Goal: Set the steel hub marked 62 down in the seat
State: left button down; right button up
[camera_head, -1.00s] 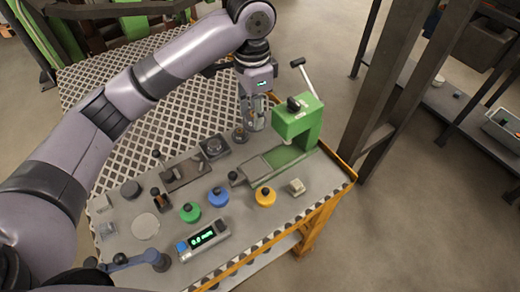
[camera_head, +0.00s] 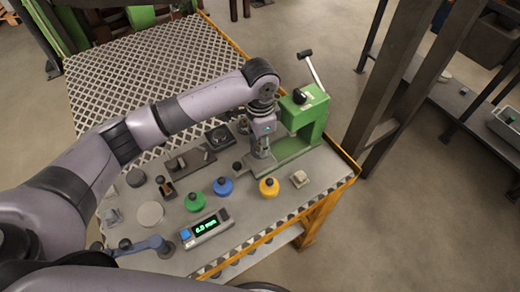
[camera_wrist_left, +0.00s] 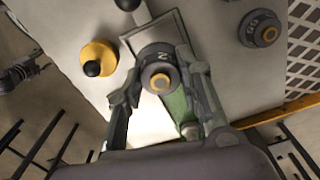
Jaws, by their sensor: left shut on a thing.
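My left gripper (camera_head: 262,153) is shut on a round grey steel hub with a brass-coloured centre (camera_wrist_left: 160,80). The hub is upright between the two fingers in the left wrist view; only part of its mark shows, a 2. The gripper hangs over the near end of the bed of a green press (camera_head: 310,112). A grey rimmed plate (camera_wrist_left: 134,37) on that bed lies under the hub; the seat itself is hidden beneath the hub, and I cannot tell whether they touch. My right gripper is not in view.
Another marked hub (camera_wrist_left: 260,28) stands near the mesh. Yellow (camera_head: 269,187), blue (camera_head: 223,186) and green (camera_head: 195,201) knobbed discs stand in front of the press. A digital readout (camera_head: 206,227) is at the front. The press frame is close right of the gripper.

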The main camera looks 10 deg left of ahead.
pick_arm(q)
jog(key=shift+f, duration=1.9)
jog(key=c, duration=1.1)
grip_release()
jog(key=shift+f, duration=0.1)
notch_tip(320, 180, up, 12)
jog(key=shift+r+b, duration=0.15)
jog(key=shift+b, duration=0.3)
jog(key=shift+s, duration=0.1)
